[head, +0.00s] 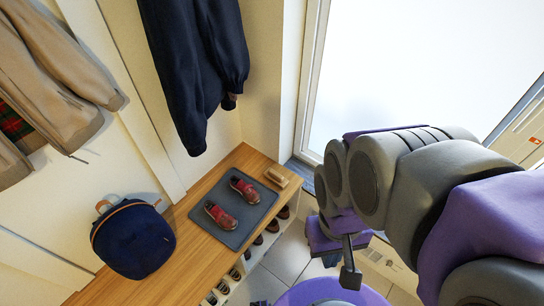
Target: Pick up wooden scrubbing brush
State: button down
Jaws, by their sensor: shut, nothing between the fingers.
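A small light-wood block that looks like the wooden scrubbing brush (277,177) lies at the far right corner of the wooden bench top, just beyond a dark mat. Its bristles cannot be made out. My gripper (350,274) is shut and empty. It points down in front of the bench, to the right of and nearer than the brush, well apart from it. My arm fills the right side of the view and does not cover the brush.
The grey mat (228,240) holds a pair of red shoes (244,190). A navy bag (133,240) sits on the bench's left part. Navy clothing (195,65) hangs above the bench. Shoes fill cubbies below.

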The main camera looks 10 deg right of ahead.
aim_at(274, 176)
jog(key=i+l, duration=0.35)
jog(key=i, duration=0.25)
jog(key=i+u, duration=0.1)
jog(key=u, duration=1.55)
